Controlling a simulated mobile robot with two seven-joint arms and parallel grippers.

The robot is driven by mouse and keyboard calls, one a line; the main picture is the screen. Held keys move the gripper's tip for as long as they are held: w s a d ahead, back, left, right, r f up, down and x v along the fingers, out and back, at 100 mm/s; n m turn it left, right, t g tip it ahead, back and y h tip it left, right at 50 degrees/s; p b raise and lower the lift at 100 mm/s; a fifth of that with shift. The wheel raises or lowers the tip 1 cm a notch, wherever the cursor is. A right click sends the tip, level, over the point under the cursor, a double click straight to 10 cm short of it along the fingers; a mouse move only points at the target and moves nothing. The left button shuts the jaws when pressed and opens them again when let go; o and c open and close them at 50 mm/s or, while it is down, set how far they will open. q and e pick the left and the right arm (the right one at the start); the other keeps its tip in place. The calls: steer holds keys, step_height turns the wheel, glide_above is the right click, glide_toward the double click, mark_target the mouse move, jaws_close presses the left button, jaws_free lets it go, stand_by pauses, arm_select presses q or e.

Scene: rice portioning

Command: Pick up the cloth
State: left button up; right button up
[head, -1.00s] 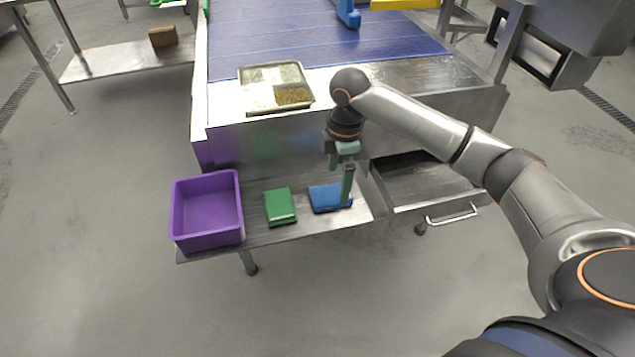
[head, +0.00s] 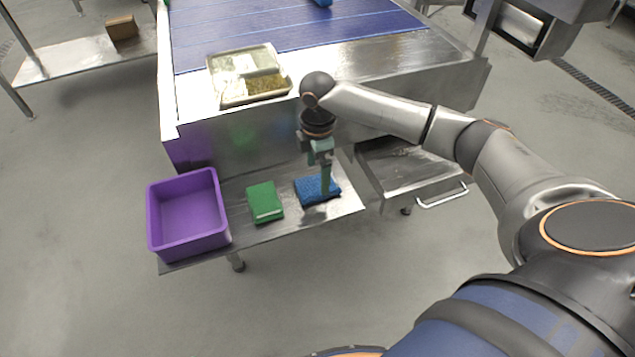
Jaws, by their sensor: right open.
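A folded blue cloth (head: 312,190) lies on the low metal shelf (head: 275,227). A folded green cloth (head: 265,203) lies to its left on the same shelf. My right gripper (head: 324,190) points down at the blue cloth, with its green finger in front of the cloth's right part. It is open; I cannot tell whether a finger touches the cloth. My left gripper is out of view.
A purple bin (head: 188,218) stands at the shelf's left end. An open metal drawer (head: 405,172) with a handle is right of the shelf. A tray (head: 232,97) with food sits on the steel counter (head: 375,62) before the blue conveyor (head: 290,27).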

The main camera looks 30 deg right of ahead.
mark_target(317, 184)
step_height(317, 184, down, 4)
steer(key=shift+r+b, duration=0.1)
steer(key=shift+b, duration=0.2)
steer(key=c, duration=1.2)
steer(key=shift+r, duration=0.1)
steer(key=shift+r, duration=0.1)
